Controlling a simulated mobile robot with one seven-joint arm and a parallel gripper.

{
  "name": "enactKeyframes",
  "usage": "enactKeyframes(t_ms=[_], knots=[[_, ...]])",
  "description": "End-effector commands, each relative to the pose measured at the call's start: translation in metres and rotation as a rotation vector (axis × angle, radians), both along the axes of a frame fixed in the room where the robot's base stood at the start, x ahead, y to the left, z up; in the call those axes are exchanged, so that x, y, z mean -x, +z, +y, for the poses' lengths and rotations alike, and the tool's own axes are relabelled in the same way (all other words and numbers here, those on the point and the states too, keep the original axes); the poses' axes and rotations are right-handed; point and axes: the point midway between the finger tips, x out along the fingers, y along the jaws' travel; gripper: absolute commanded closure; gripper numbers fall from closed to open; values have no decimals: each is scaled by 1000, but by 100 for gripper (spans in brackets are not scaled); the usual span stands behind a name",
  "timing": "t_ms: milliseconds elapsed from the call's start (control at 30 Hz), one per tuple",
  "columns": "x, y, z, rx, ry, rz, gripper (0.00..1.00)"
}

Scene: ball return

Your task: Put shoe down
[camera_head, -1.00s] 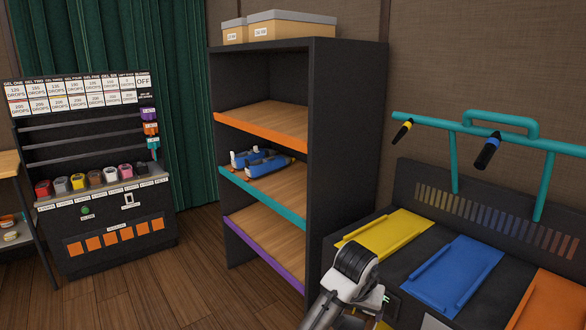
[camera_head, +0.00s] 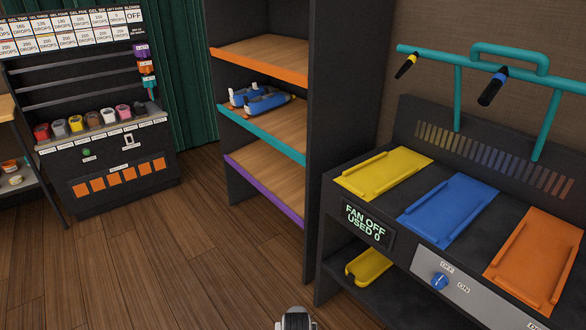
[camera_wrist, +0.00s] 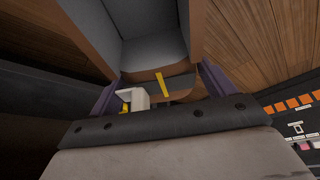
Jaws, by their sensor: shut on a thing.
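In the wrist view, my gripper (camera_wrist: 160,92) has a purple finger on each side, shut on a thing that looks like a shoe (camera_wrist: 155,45). It shows a grey hollow, brownish-grey sides and a yellow strip at the near end. A white tab stands beside the strip. The shoe's far end runs out of the picture, and what is under it cannot be told. In the head view, only the top of my arm shows at the bottom edge; gripper and held shoe are hidden. A pair of blue shoes (camera_head: 260,98) sits on the teal-edged middle shelf (camera_head: 275,140).
A bench with yellow (camera_head: 383,174), blue (camera_head: 448,210) and orange (camera_head: 537,258) trays stands at right. A yellow tray (camera_head: 368,266) lies beneath it. The purple-edged lower shelf (camera_head: 265,172) is bare. A dispenser rack (camera_head: 100,140) stands at left. The wooden floor (camera_head: 190,260) is clear.

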Motion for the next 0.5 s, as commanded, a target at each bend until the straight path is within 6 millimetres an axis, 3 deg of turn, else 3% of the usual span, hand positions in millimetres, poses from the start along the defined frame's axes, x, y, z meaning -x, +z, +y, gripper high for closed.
enactKeyframes(t_ms=[200, 500], knots=[[17, -19, 8, 1, 4, -2, 49], [17, -20, 7, -1, 1, -3, 49]])
